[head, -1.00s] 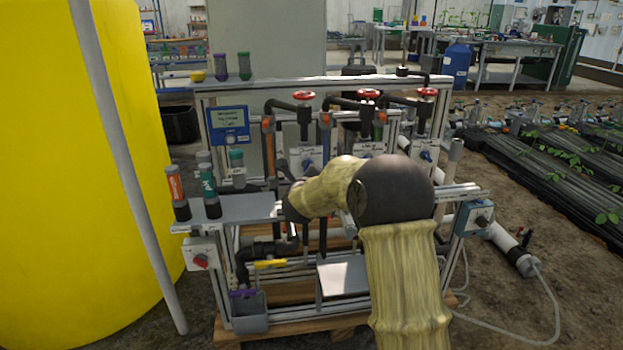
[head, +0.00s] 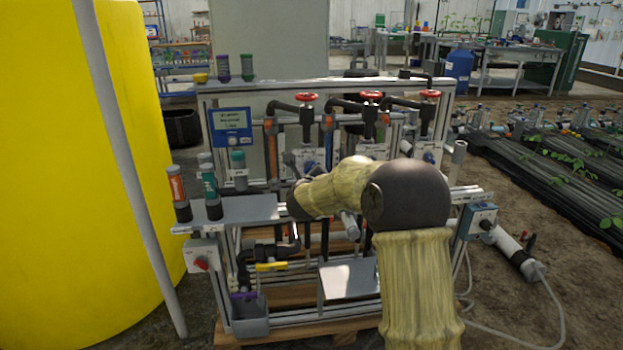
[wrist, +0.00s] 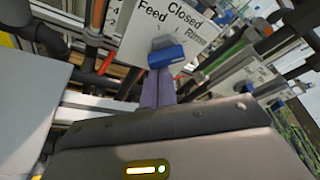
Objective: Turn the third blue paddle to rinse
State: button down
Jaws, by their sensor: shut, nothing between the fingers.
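Three white label plates with blue paddles stand in a row on the skid. The left paddle (head: 310,166) shows in the head view; the right, third paddle (head: 429,157) shows past my arm. The middle plate (head: 371,151) is partly covered by my arm. My gripper (wrist: 158,82) is shut and empty. In the wrist view its lavender fingers are just below a blue paddle (wrist: 167,56) on a plate reading Feed, Closed and Rinse. I cannot tell whether they touch. In the head view my gripper is near the left plate, largely hidden by my wrist.
Red handwheels (head: 370,96) top the black pipes above the plates. A grey shelf (head: 236,209) with bottles is at the left, beside a yellow tank (head: 70,180). Another plate with a blue paddle (wrist: 277,104) lies to the right in the wrist view.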

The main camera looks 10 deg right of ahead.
jog(key=d+f+b, duration=0.2)
jog(key=f+b, duration=0.1)
jog(key=b, duration=0.1)
jog(key=shift+d, duration=0.4)
jog(key=shift+s+d+r, duration=0.1)
jog(key=shift+s+r, duration=0.1)
jog(key=shift+r, duration=0.05)
jog(key=p+v, duration=0.2)
jog(key=v, duration=0.7)
jog(key=shift+s+a+p, duration=0.2)
jog(key=shift+s+p, duration=0.1)
